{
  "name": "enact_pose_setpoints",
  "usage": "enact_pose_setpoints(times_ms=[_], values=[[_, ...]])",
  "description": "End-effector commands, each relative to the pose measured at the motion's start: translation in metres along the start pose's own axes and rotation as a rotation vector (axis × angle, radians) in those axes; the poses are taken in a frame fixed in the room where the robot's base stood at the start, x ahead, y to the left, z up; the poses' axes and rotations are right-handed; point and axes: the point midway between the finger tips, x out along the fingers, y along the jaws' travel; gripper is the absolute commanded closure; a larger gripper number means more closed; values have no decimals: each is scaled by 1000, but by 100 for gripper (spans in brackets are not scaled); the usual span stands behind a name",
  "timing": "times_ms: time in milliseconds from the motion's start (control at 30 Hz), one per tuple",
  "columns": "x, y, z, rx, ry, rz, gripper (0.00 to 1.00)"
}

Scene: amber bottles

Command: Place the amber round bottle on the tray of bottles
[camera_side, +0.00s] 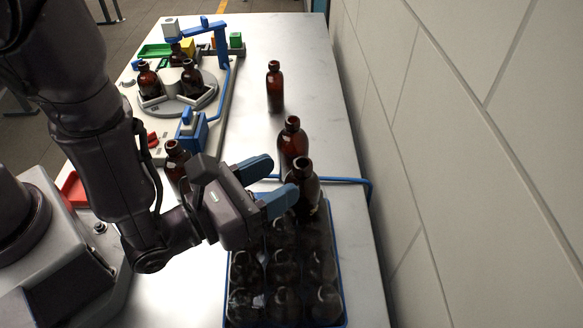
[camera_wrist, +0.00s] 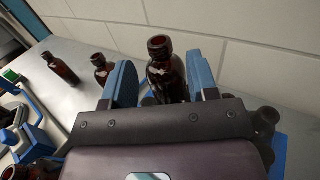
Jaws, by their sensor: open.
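An amber round bottle (camera_side: 306,190) stands upright at the far right corner of the blue-rimmed tray (camera_side: 342,290). Its base is partly hidden, so I cannot tell whether it is fully seated. My gripper (camera_side: 268,184) is open, its blue fingers pointing at this bottle from the left. In the wrist view, the bottle (camera_wrist: 166,75) appears between the spread fingers (camera_wrist: 161,82), with a gap visible on each side of its neck. The tray holds several dark clear bottles (camera_side: 284,300) in rows.
Another amber bottle (camera_side: 292,143) stands just behind the tray, with one more (camera_side: 275,88) farther back. A fixture with a round turntable (camera_side: 178,103) and amber bottles is at the back left. A blue rail (camera_side: 345,181) crosses behind the tray; a tiled wall (camera_side: 470,170) bounds the right.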

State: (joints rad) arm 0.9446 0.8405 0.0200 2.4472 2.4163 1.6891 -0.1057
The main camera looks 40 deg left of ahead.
Motion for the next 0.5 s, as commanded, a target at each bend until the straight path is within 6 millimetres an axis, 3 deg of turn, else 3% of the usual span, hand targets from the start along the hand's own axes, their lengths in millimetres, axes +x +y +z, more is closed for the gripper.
enact_pose_setpoints(times_ms=[200, 500], values=[[-30, 0, -1, 1, 3, -3, 46], [-31, 7, 6, -6, -10, 40, 46]])
